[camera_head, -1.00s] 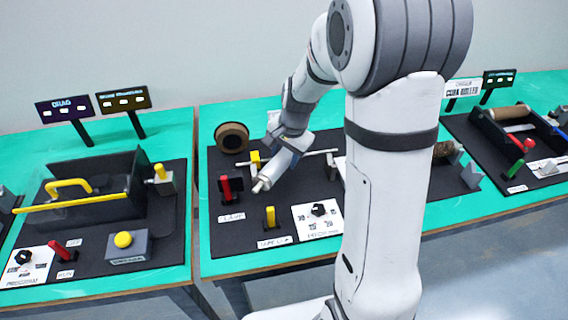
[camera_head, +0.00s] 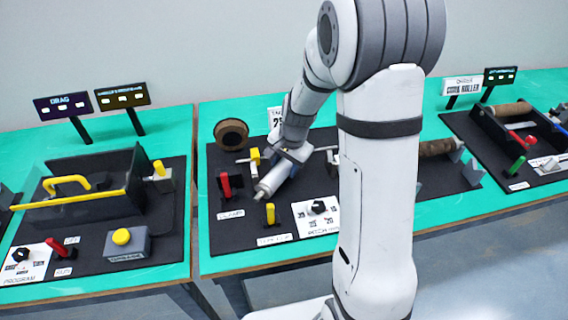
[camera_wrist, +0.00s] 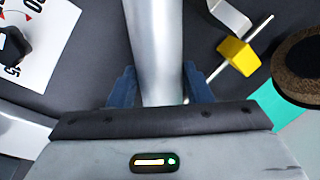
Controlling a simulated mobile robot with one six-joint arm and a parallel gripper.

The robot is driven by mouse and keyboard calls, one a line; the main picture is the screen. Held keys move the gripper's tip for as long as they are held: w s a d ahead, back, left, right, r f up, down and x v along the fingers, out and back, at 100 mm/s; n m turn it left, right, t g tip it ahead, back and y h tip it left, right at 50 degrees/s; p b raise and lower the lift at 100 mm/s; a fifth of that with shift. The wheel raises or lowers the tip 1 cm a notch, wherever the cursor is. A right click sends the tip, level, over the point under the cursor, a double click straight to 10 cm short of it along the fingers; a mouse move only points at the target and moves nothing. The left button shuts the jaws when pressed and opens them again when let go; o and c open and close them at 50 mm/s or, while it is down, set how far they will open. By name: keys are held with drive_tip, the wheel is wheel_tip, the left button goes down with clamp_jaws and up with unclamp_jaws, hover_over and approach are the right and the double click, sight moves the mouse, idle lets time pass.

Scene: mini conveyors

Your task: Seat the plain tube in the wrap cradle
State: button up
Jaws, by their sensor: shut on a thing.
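The plain tube (camera_wrist: 157,45) is smooth and silver-grey. It stands between the blue fingers of my gripper (camera_wrist: 158,85) in the wrist view, and the gripper is shut on it. In the head view the tube (camera_head: 272,182) slants down to the left from my gripper (camera_head: 291,157), over the dark board of the middle bench. A thin metal rod with a yellow clamp piece (camera_head: 254,157) lies close beside it; the clamp piece also shows in the wrist view (camera_wrist: 238,56). I cannot make out the wrap cradle's seat for certain; my arm and gripper cover part of this station.
A brown roll (camera_head: 231,136) stands behind the clamp. A red lever (camera_head: 225,185), a yellow lever (camera_head: 270,214) and a black dial (camera_head: 318,207) stand at the front. My arm hides the board's right middle; a brown cylinder (camera_head: 436,147) lies beyond it.

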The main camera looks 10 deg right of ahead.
drive_tip(key=o, duration=1.3)
drive_tip(key=shift+r, duration=0.1)
wheel_tip(320, 180, up, 13)
drive_tip(key=s+d+p, duration=0.1)
drive_tip(key=s+d, duration=0.1)
drive_tip(key=s+r+n, duration=0.1)
drive_tip(key=s+n, duration=0.2)
drive_tip(key=s, duration=0.3)
drive_tip(key=s+r+n+h, duration=0.1)
drive_tip(key=s+n, duration=0.2)
drive_tip(key=s, duration=0.4)
drive_tip(key=s+r+n+t, duration=0.1)
drive_tip(key=s+r+n, duration=0.1)
drive_tip(key=s, duration=0.4)
drive_tip(key=shift+s+d+n+h, duration=0.15)
drive_tip(key=shift+d+n+h, duration=0.15)
drive_tip(key=shift+n, duration=0.2)
drive_tip(key=shift+o, duration=0.4)
